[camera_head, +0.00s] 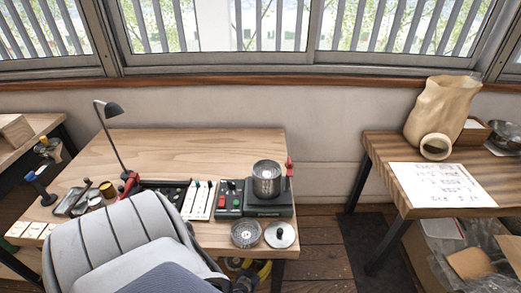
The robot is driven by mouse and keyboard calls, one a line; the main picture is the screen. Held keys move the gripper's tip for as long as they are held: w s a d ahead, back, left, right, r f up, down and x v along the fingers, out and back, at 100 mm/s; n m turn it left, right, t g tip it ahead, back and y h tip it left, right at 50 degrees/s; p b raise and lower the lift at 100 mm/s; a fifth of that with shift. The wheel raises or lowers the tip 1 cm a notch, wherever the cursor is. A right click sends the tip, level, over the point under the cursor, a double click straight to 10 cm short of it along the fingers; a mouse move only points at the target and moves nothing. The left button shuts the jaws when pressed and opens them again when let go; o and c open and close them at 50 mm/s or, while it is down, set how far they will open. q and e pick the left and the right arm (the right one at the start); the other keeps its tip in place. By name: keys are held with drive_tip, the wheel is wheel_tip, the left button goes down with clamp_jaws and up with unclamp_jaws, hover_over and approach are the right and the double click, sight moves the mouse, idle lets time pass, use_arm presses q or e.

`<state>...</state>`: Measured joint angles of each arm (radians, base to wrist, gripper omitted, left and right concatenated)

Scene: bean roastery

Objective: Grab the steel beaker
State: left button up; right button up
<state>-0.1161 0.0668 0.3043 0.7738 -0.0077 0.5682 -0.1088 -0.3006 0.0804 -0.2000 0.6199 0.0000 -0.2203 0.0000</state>
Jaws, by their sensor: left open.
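The steel beaker (267,184) is a shiny cylinder standing upright on a dark device (268,209) near the right end of the wooden table (200,150). A dark shape that appears to be my left gripper (244,278) is low in the view, below the table's front edge. It is small and partly hidden by a grey padded shape. It is open and apart from the beaker, in front of and below it. My right gripper is not in view.
A round mesh dish (246,234) and a round lid with a dark knob (280,235) lie in front of the device. A control box (228,200) stands left of it. A black lamp (112,109) and small tools are further left. A grey padded chair (120,240) blocks the front left.

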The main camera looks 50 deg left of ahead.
use_arm(q)
drive_tip(key=shift+c, duration=0.5)
drive_tip(key=c, duration=0.8)
drive_tip(key=shift+c, duration=0.6)
drive_tip(key=shift+r, duration=0.2)
